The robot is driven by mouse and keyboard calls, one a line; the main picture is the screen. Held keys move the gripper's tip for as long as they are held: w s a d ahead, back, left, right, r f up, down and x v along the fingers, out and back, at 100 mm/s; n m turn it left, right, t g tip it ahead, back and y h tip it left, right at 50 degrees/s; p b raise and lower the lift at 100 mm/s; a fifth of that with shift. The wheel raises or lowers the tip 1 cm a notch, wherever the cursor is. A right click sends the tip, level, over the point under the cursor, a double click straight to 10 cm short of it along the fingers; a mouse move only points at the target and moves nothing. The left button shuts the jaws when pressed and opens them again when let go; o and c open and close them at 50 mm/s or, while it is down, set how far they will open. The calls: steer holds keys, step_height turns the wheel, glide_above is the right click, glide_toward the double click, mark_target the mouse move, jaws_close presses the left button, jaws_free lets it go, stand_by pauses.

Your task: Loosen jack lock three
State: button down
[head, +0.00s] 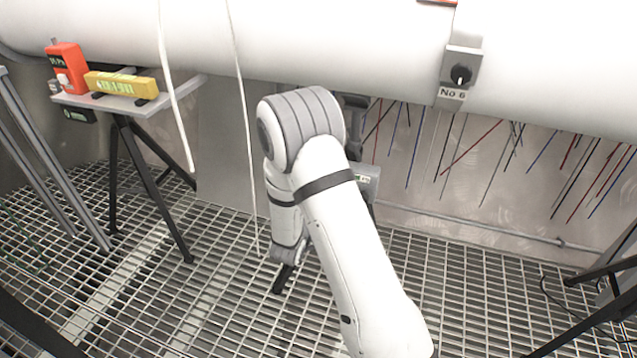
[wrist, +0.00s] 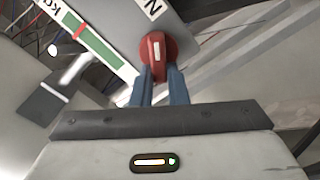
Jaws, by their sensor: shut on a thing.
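In the wrist view, a round red knob (wrist: 155,46) with a white mark on its face sits on a grey plate (wrist: 188,12). My gripper (wrist: 160,74) is shut on this knob, with one blue-grey finger on each side of its lower part. A white label on the plate shows only an "N", so its number cannot be read. A gauge strip (wrist: 92,42) with a green band, a red mark and "kg" lettering lies beside the knob. In the head view my arm hides my gripper and the knob; part of a grey box (head: 369,181) with a green label shows behind the arm.
A white pipe (head: 350,50) crosses the top of the head view, with a black "No 6" knob (head: 460,75) on it. Thin coloured wires hang below. A stand (head: 120,103) at left bears a red device (head: 68,66) and a yellow level (head: 120,84). White cables hang near my arm.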

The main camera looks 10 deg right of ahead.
steer(key=shift+w+a+f+n+p, duration=0.15)
steer(key=shift+n+p, duration=0.55)
steer(key=shift+n, duration=0.45)
steer(key=shift+s+d+f+n+p, duration=0.1)
steer(key=shift+f+n+p, duration=0.1)
steer(key=shift+n+p, duration=0.7)
steer(key=shift+w+a+f+n+p, duration=0.15)
steer(key=shift+n+p, duration=0.3)
steer(key=shift+n, duration=0.9)
steer(key=shift+s+d, duration=0.1)
steer(key=c, duration=1.4)
jaws_free()
steer(key=shift+c, duration=0.2)
steer(key=p+v, duration=0.1)
steer(key=v, duration=0.6)
steer(key=shift+s+a, duration=0.2)
steer(key=shift+s, duration=0.15)
